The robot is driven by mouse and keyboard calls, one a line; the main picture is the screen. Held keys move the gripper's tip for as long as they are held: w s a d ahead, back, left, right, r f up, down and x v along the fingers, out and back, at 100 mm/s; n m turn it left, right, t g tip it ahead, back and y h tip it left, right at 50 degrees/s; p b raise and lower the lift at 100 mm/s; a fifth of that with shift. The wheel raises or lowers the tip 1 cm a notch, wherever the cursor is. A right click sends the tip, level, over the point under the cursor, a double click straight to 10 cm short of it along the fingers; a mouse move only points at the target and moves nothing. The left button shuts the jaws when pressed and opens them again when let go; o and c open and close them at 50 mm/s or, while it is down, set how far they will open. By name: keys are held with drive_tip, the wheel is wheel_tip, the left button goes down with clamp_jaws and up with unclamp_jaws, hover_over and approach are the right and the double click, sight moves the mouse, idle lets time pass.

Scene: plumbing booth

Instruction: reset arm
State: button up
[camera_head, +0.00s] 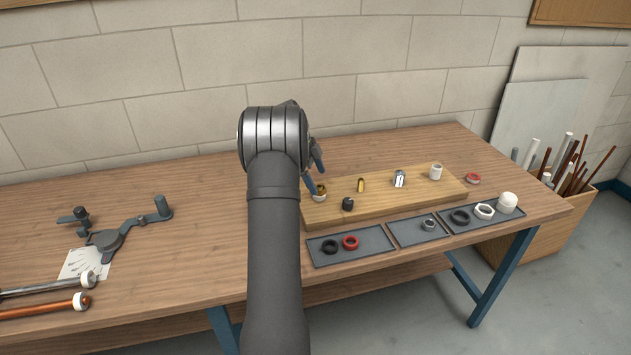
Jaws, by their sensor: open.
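My arm reaches up through the middle of the head view and covers part of the table and the left end of the wooden board. My gripper (315,172) shows only in part, just right of the wrist. Its bluish fingers point down over the left end of the wooden board (400,206). A small white and brass fitting (320,196) sits close by the fingertips; I cannot tell whether they touch it. The gripper is open, and I see nothing held in it.
The board carries a black fitting (348,203), a brass piece (361,185), a chrome piece (399,179) and a white cylinder (436,171). Grey trays (377,250) with rings and nuts line the front edge. A bending tool (108,239) and pipes (45,308) lie left. The table's back left is clear.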

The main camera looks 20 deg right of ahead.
sight(320, 186)
wheel_tip(320, 186, up, 2)
drive_tip(key=shift+r, duration=0.1)
drive_tip(key=c, duration=0.3)
drive_tip(key=shift+s+a+r+n, duration=0.1)
drive_tip(key=shift+r+n, duration=0.2)
drive_tip(key=c, duration=0.4)
drive_tip(key=s+a+r+n+t, duration=0.1)
drive_tip(key=r+n, duration=0.2)
drive_tip(key=s+a+r+n+t, duration=0.2)
drive_tip(key=r+n, duration=0.2)
drive_tip(key=s+a+r+n+t, duration=0.1)
drive_tip(key=r+n, duration=0.2)
drive_tip(key=n, duration=0.1)
drive_tip(key=shift+s+a+r, duration=0.15)
drive_tip(key=shift+a+r, duration=0.05)
drive_tip(key=shift+a, duration=0.15)
drive_tip(key=shift+c, duration=0.4)
drive_tip(key=shift+t, duration=0.3)
drive_tip(key=x, duration=1.7)
drive_tip(key=shift+a+f, duration=0.1)
drive_tip(key=shift+f, duration=0.15)
drive_tip(key=shift+c, duration=0.2)
